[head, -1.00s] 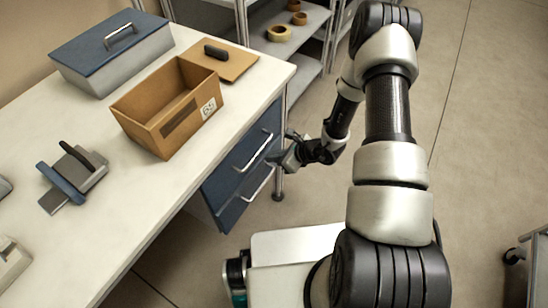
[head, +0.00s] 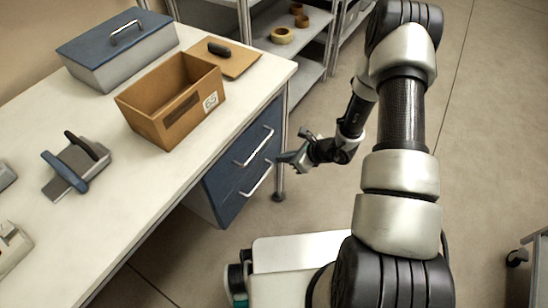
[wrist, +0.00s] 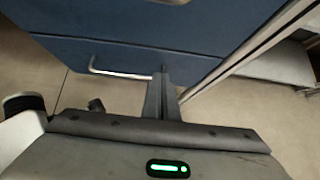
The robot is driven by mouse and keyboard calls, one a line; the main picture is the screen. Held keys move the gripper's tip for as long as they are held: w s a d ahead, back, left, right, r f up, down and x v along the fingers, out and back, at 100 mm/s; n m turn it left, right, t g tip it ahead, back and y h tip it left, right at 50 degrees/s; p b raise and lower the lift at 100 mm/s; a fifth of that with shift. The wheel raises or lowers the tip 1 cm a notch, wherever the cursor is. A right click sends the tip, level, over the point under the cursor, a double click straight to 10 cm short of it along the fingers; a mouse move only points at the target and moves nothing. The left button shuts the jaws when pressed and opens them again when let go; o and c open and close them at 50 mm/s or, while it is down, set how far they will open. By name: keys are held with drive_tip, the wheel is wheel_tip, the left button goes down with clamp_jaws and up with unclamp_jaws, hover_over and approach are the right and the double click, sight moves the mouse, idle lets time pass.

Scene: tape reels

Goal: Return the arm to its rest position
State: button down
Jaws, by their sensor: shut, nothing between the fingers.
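My arm reaches forward from my base on the right of the head view and bends down to my gripper (head: 287,158). My gripper hangs in front of the blue drawers (head: 238,172), below the level of the table top, and looks apart from them. In the wrist view the fingers (wrist: 163,82) are together with nothing between them. The blue drawer front and a metal handle (wrist: 115,74) show beyond the fingers in that view.
The white table (head: 75,235) bears an open cardboard box (head: 150,128), a blue-lidded box (head: 95,75), a clipboard (head: 240,62) and a grey-blue device (head: 65,175). A shelf (head: 300,68) with tape reels (head: 282,35) stands behind. The floor right of my arm is mostly clear; a cart (head: 530,245) stands at the right edge.

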drive_tip(key=p+v, duration=0.1)
drive_tip(key=v, duration=0.7)
drive_tip(key=shift+d, duration=0.2)
drive_tip(key=s+a+r+n+g, duration=0.1)
drive_tip(key=s+a+r+n, duration=0.1)
drive_tip(key=r+n, duration=0.5)
drive_tip(key=s+a+r+n+g, duration=0.1)
drive_tip(key=a+r+n, duration=0.15)
drive_tip(key=r, duration=0.75)
drive_tip(key=s+a+r+n+g, duration=0.1)
drive_tip(key=s+a+r+n, duration=0.15)
drive_tip(key=r+n, duration=0.45)
drive_tip(key=s+d+r+n+t+h, duration=0.2)
drive_tip(key=s+d+r+n+h, duration=0.15)
drive_tip(key=s+r, duration=0.4)
drive_tip(key=s+d+r+n+t+h, duration=0.1)
drive_tip(key=s+d+r+n+h, duration=0.2)
drive_tip(key=s+r+n, duration=0.4)
wheel_tip(320, 180, up, 19)
drive_tip(key=m+p, duration=0.1)
drive_tip(key=p, duration=1.6)
drive_tip(key=shift+w+d+p, duration=0.3)
drive_tip(key=shift+d+p, duration=0.05)
drive_tip(key=shift+d, duration=0.15)
drive_tip(key=shift+a+h, duration=0.2)
drive_tip(key=shift+h, duration=0.05)
